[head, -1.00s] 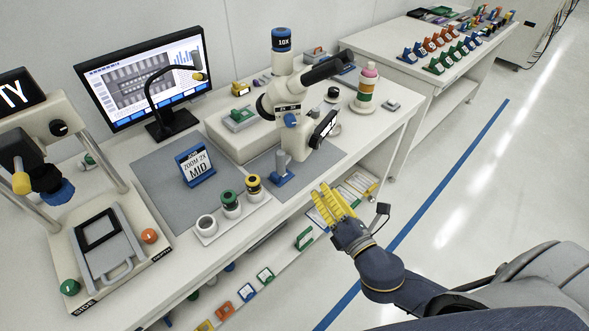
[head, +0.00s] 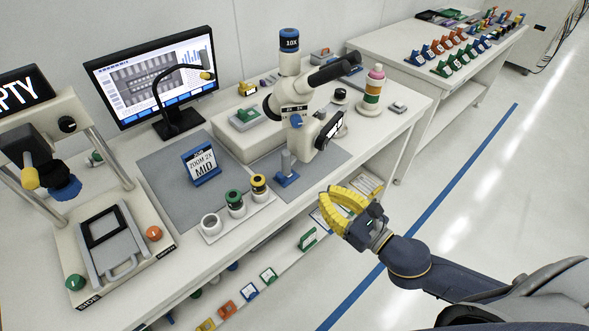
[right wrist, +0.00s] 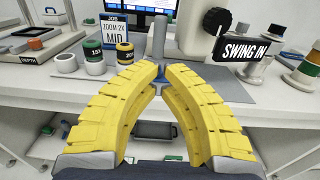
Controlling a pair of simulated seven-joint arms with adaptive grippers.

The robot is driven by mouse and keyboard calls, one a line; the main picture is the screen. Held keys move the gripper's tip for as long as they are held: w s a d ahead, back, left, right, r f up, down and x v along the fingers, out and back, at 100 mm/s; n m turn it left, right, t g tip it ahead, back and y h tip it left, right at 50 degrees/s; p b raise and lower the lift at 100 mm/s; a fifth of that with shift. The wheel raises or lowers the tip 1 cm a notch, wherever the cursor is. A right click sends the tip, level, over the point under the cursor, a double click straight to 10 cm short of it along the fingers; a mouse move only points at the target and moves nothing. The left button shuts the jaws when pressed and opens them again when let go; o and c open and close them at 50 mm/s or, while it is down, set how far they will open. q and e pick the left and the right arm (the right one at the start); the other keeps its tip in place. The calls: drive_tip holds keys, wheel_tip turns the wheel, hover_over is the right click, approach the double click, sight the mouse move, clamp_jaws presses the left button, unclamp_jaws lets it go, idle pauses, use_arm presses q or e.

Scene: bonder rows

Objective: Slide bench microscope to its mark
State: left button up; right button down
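The bench microscope (head: 292,98) is white, with a blue-banded 10X top and black eyepiece tubes. It stands toward the right of the bench, on or beside a raised white block. A grey post on a blue base (head: 287,172) stands below its head; it also shows in the right wrist view (right wrist: 159,38). My right gripper (head: 335,197) has yellow fingers, their tips nearly together with nothing seen between them. It is in front of the bench edge, apart from the microscope and post. In the right wrist view its fingertips (right wrist: 162,66) point toward the post. I cannot make out a mark.
A JOB sign (head: 202,163) and a white tray (head: 212,237) with small cylinders stand left of the post. A SWING IN sign (right wrist: 243,51) hangs at right in the right wrist view. A lower shelf (head: 225,283) holds coloured items. The floor at right is clear.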

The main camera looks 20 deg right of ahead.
sight(290, 166)
drive_tip(key=x, duration=1.2)
drive_tip(key=shift+a, duration=0.1)
drive_tip(key=shift+w, duration=0.1)
